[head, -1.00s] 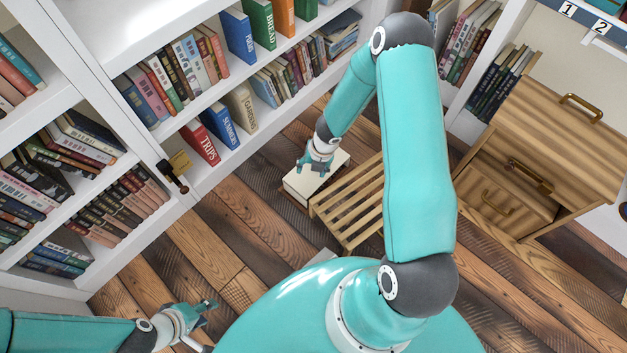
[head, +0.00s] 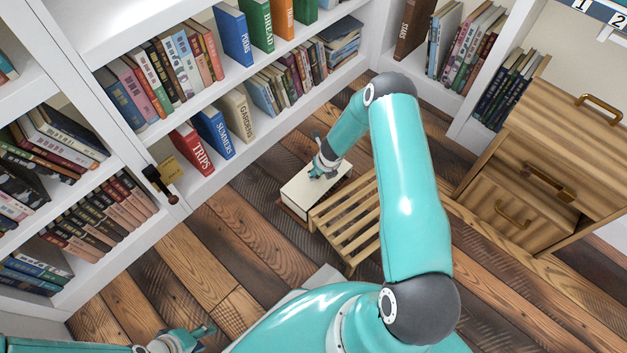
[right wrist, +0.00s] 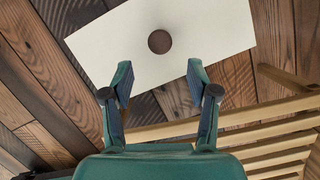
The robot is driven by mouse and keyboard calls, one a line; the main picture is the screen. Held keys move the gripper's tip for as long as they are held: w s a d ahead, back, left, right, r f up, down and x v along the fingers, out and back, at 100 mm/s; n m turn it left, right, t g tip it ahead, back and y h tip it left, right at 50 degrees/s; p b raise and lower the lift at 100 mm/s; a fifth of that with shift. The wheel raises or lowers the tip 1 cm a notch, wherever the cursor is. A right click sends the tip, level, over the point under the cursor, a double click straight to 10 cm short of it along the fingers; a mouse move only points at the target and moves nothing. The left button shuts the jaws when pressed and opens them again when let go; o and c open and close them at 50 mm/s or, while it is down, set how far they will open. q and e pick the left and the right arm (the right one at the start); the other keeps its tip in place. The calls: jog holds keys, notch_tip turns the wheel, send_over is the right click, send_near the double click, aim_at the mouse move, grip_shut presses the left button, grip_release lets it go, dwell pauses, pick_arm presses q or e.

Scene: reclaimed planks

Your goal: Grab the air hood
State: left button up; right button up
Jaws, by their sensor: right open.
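Nothing is plainly labelled as the air hood; the likeliest match is a low box with a cream top (head: 302,190) and brown base on the floor. In the right wrist view its pale top (right wrist: 215,35) carries a round dark knob (right wrist: 159,41). My right gripper (head: 318,166) is over the box's upper part in the head view and hides some of it. In the right wrist view the right gripper (right wrist: 160,78) is open and empty, its fingertips just short of the knob in the picture. My left gripper (head: 203,331) is low at the left; its jaws are unclear.
A slatted wooden rack (head: 345,225) stands close beside the box. A wooden drawer cabinet (head: 535,150) is at right. White bookshelves (head: 195,195) line the left and back, with a dark latch-like fitting (head: 160,184) on one upright. Plank floor (head: 225,240) is bare left of the box.

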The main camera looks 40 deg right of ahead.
jog(key=shift+w+b+x, duration=0.2)
jog(key=shift+b+x, duration=0.1)
jog(key=shift+x, duration=1.15)
jog(key=shift+w+b+x, duration=0.25)
jog(key=shift+b+x, duration=0.05)
jog(key=shift+x, duration=1.15)
jog(key=shift+d+r, duration=0.15)
jog(key=shift+r, duration=0.05)
grip_shut()
